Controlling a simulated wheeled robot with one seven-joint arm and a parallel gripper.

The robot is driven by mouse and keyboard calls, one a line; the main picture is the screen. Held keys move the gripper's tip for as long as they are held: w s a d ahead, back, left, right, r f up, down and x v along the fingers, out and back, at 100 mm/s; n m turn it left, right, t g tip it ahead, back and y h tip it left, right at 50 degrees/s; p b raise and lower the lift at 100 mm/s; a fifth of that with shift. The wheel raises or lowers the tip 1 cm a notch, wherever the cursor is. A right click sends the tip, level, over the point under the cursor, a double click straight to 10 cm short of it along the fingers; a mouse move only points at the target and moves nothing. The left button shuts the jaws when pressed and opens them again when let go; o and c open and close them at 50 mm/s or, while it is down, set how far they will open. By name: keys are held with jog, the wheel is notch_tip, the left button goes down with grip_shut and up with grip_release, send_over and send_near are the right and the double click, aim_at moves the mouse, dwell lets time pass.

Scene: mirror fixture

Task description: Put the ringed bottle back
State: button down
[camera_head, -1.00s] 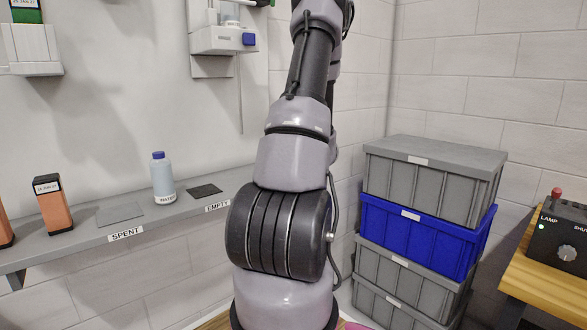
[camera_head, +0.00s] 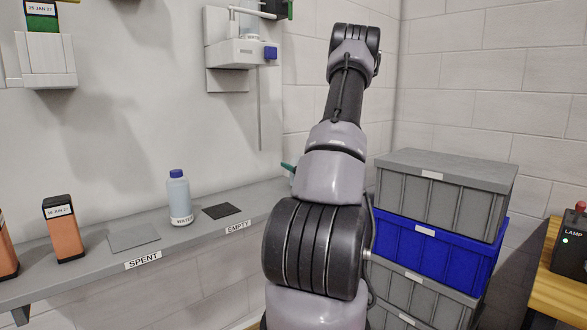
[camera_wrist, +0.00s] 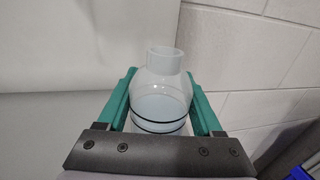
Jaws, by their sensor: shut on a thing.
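In the head view, my arm hides the held bottle, and only a teal bit of my gripper shows left of the arm. A dark square pad (camera_head: 221,211) marked EMPTY lies bare on the grey shelf (camera_head: 95,262). A white dispenser (camera_head: 238,52) with a blue knob hangs on the wall above.
A blue-capped water bottle (camera_head: 179,202) stands left of the dark pad. Stacked grey and blue crates (camera_head: 435,245) stand right of my arm. A control box (camera_head: 571,250) sits far right.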

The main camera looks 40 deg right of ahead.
jog(key=shift+f, duration=0.3)
jog(key=shift+f, duration=0.1)
jog(key=shift+c, duration=0.2)
grip_release()
jog(key=s, duration=0.4)
jog(key=s+a, duration=0.1)
jog(key=s, duration=0.7)
jog(key=shift+a, duration=0.25)
